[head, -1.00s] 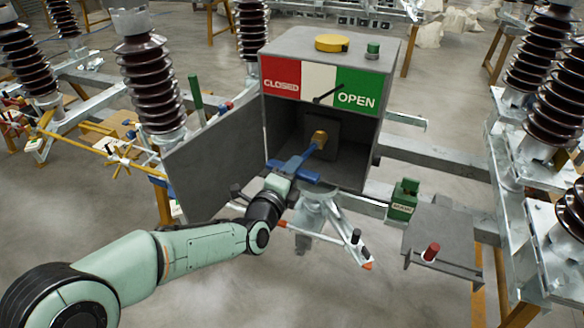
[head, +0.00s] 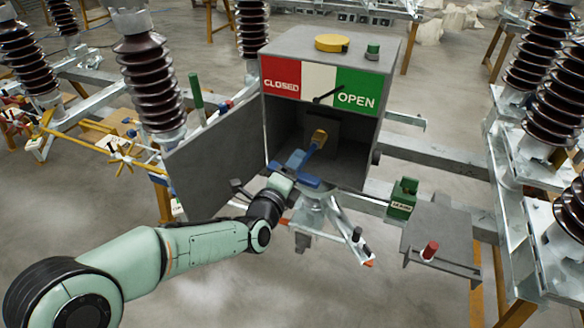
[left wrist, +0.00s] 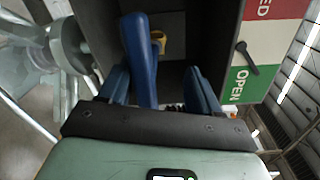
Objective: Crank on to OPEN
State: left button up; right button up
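The crank (head: 312,151) is a blue bar running from a yellow hub (head: 319,136) inside the grey box. My left gripper (head: 296,172) is in front of the box opening, at the crank's near end. In the left wrist view its two blue fingers (left wrist: 160,88) stand wide apart. The blue crank bar (left wrist: 140,55) lies between them, nearer the left finger, with a clear gap on the right. The far end of the bar is partly hidden. My right gripper is not in view.
The box door (head: 213,160) stands open at the left, beside my arm. A green block (head: 403,198) and a grey plate with a red knob (head: 430,251) are at the right. Ribbed brown insulators (head: 152,85) stand on both sides.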

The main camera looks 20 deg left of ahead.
pick_arm(q)
jog(key=o, duration=0.6)
jog(key=s, duration=0.4)
jog(key=s+b, duration=0.1)
jog(key=s, duration=0.8)
jog(key=shift+s+r+b, duration=0.2)
jog(key=shift+r+b, duration=0.1)
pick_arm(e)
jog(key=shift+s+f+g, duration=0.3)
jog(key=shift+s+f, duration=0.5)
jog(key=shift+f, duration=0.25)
